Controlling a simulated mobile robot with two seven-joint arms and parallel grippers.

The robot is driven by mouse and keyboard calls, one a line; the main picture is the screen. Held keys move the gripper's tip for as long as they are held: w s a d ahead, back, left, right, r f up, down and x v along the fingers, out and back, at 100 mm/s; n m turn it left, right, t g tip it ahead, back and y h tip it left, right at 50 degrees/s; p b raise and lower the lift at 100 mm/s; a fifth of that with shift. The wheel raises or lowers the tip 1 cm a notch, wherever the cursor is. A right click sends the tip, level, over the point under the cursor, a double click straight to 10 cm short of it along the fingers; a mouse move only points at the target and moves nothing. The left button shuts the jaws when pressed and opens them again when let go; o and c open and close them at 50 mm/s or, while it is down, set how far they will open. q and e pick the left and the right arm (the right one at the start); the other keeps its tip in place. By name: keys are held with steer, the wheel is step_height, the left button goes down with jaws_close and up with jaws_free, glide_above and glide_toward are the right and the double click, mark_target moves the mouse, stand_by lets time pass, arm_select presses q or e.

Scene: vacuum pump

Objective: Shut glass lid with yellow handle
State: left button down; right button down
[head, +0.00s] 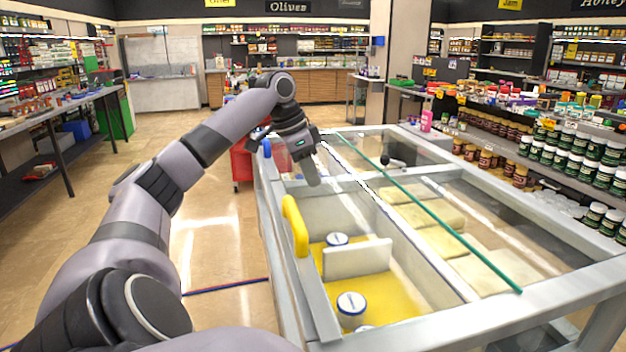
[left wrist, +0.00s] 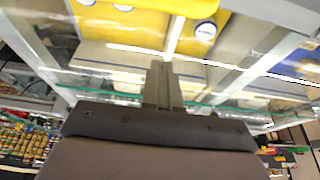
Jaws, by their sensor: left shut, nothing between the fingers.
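The chest freezer's yellow handle (head: 294,225) stands at the left rim of the near section. A glass lid (head: 425,212) with a green edge lies across the top, right of the open strip; I cannot tell how it joins the yellow handle. My left gripper (head: 312,182) is shut and empty, pointing down over the freezer's left side, beyond the yellow handle and apart from it. In the left wrist view its closed fingers (left wrist: 163,82) show against the glass and freezer interior. My right gripper is not in view.
The freezer (head: 310,300) holds white tubs (head: 351,304) on a yellow floor and pale blocks under the glass. A blue handle (head: 267,148) is on the far left rim. Shelves of jars (head: 570,155) line the right side.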

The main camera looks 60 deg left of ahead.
arm_select(q)
steer(key=v, duration=0.6)
steer(key=shift+s+r, duration=0.15)
